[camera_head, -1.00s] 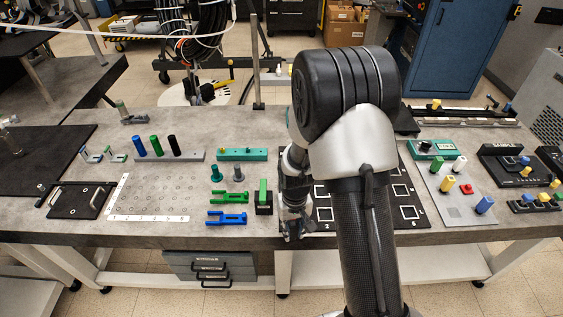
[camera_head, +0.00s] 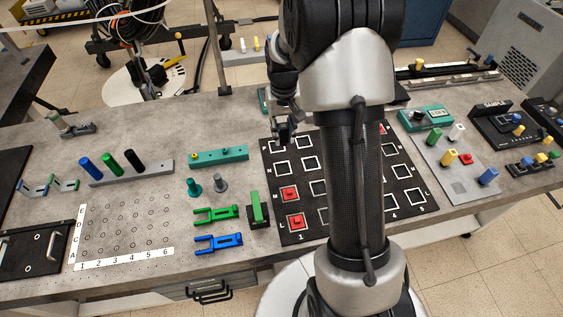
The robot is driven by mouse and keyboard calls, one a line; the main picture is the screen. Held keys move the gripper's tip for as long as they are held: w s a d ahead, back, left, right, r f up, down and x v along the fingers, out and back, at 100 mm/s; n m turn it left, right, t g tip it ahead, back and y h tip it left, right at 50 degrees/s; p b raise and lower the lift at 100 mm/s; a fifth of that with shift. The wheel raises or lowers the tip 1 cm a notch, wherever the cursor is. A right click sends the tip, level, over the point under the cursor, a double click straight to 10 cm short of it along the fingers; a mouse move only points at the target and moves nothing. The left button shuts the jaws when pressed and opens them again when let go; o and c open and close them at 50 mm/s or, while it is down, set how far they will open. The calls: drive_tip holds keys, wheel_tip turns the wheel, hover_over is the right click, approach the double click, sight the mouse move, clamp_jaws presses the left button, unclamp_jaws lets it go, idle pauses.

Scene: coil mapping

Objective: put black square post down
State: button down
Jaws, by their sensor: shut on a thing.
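The post's shape and lower end cannot be made out against the dark fingers and mat. I cannot tell whether it touches the mat. The mat has white square outlines. Red square pieces sit on its left column (camera_head: 289,193) (camera_head: 296,222), and a bit of red shows near its far edge. My arm hides the mat's middle.
Left of the mat stand a teal block (camera_head: 220,157), a green post on a black base (camera_head: 257,208), and green (camera_head: 216,215) and blue (camera_head: 219,242) forked parts. A rack (camera_head: 132,174) holds blue, green and black cylinders. A grey plate (camera_head: 450,166) with coloured posts lies right.

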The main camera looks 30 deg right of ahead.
wheel_tip(320, 180, down, 14)
drive_tip(key=b, duration=0.3)
drive_tip(key=shift+w+f, duration=0.15)
drive_tip(key=c, duration=1.8)
unclamp_jaws()
drive_tip(key=shift+f+b, duration=0.1)
drive_tip(key=shift+b, duration=0.25)
drive_tip(key=o, duration=0.4)
drive_tip(key=shift+o, duration=0.2)
